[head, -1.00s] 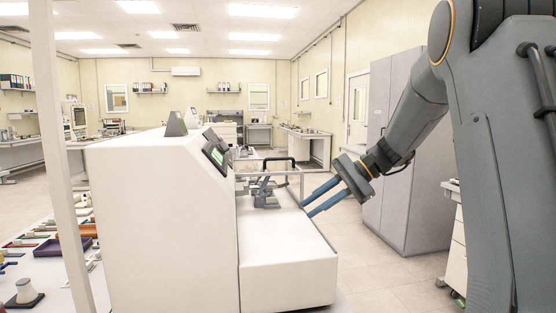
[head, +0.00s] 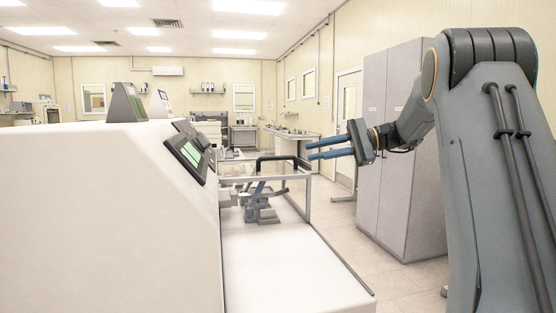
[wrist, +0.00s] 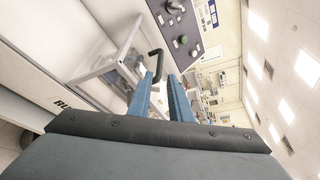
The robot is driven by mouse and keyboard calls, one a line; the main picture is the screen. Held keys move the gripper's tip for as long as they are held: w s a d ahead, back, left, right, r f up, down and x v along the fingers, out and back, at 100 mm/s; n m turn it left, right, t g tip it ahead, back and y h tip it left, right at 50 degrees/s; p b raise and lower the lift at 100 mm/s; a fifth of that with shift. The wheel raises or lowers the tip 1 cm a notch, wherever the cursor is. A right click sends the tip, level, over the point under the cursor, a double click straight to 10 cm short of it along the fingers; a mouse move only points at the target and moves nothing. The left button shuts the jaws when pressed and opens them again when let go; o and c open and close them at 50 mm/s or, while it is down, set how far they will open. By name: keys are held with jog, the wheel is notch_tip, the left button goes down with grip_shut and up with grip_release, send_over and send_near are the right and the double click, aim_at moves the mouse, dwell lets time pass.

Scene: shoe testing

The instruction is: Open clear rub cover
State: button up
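The clear rub cover (head: 235,170) is a see-through box with a pale frame on the white machine's bed, and it looks closed. Its black bar handle (head: 277,160) runs along the top at its right side. My gripper (head: 306,150) points left, its two blue fingers apart and empty, just right of the handle and slightly above it in the head view. In the wrist view the handle (wrist: 157,62) lies ahead of the fingertips (wrist: 160,78), roughly between them; I see no contact. The cover's frame (wrist: 112,66) is left of the fingers there.
The white machine body (head: 110,210) with a green-lit screen (head: 190,153) fills the left. A metal fixture (head: 262,205) sits under the cover. The wrist view shows a dark control panel with knobs (wrist: 178,28). A grey cabinet (head: 400,150) stands behind my arm.

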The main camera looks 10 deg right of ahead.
aim_at(285, 157)
jog(key=p+x, duration=0.3)
jog(key=x, duration=0.8)
jog(key=shift+a, duration=0.25)
grip_shut()
